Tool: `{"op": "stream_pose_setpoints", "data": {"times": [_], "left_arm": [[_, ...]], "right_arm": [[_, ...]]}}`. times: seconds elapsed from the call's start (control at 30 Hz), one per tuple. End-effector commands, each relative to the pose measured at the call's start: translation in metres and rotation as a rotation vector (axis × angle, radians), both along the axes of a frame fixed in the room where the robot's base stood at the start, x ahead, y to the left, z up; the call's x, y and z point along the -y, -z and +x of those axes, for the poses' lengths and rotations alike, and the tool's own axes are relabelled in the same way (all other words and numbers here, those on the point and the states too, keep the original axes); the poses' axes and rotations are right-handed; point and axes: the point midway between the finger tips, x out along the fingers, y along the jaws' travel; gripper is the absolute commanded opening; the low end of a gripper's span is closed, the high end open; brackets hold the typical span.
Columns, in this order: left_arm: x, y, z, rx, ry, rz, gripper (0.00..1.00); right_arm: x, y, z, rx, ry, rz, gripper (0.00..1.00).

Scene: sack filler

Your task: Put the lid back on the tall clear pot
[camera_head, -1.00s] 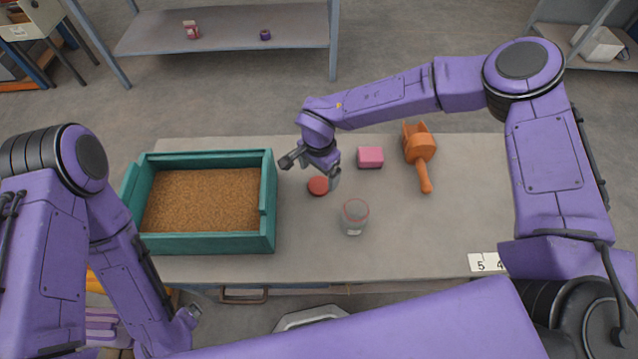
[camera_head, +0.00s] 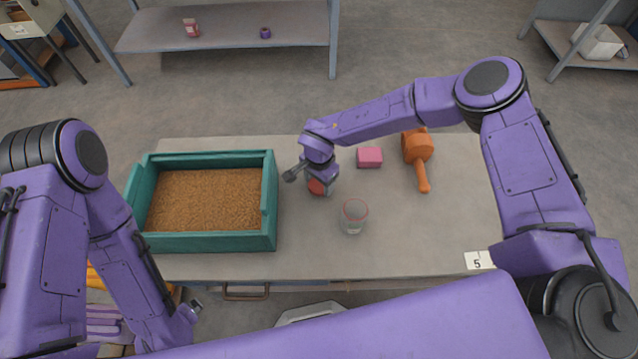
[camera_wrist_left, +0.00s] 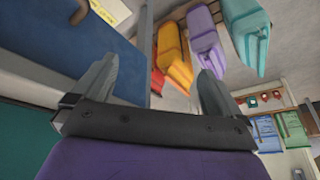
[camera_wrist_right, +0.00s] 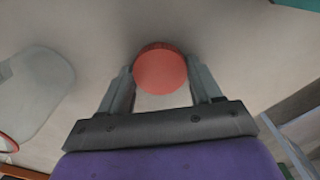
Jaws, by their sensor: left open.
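The red round lid (camera_head: 317,187) is on the grey table, left of and behind the pot. My right gripper (camera_wrist_right: 160,70) is at the lid, with a finger on either side of it in the right wrist view. I cannot tell whether the fingers press on its edge. The tall clear pot (camera_head: 353,218), with a reddish rim, stands upright and uncovered on the table; part of a clear vessel with a red rim (camera_wrist_right: 32,95) shows in the right wrist view. My left gripper (camera_wrist_left: 160,65) is open and empty, low at the left, off the table's front edge.
A teal box (camera_head: 205,243) of brown grain stands at the table's left. A pink block (camera_head: 369,157) and an orange scoop (camera_head: 418,150) lie behind the pot. A card marked 5 (camera_head: 479,260) is at the front right. The table right of the pot is clear.

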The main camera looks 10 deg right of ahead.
Motion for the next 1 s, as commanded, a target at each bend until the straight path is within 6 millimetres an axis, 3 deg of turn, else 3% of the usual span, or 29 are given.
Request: {"op": "stream_pose_setpoints", "data": {"times": [0.03, 0.07, 0.1, 0.57, 0.73, 1.0], "left_arm": [[0.0, 0.0, 0.0, 0.0, 0.0, 0.0, 1.0], [0.0, 0.0, 0.0, 0.0, 0.0, 0.0, 1.0], [0.0, 0.0, 0.0, 0.0, 0.0, 0.0, 1.0], [0.0, 0.002, 0.0, 0.0, 0.0, 0.0, 1.0], [0.0, 0.009, 0.0, 0.0, 0.0, 0.0, 1.0], [0.0, 0.03, 0.0, 0.0, 0.0, 0.0, 1.0]], "right_arm": [[0.0, 0.0, 0.0, 0.0, 0.0, 0.0, 0.47], [0.0, 0.0, 0.0, 0.0, 0.0, 0.0, 0.37], [0.0, 0.0, 0.0, 0.0, 0.0, 0.0, 0.34], [0.0, -0.007, 0.001, 0.002, 0.0, 0.001, 0.34], [-0.002, -0.035, -0.002, 0.003, -0.002, 0.002, 0.34], [-0.023, -0.094, -0.063, 0.002, -0.007, 0.002, 0.34]]}}
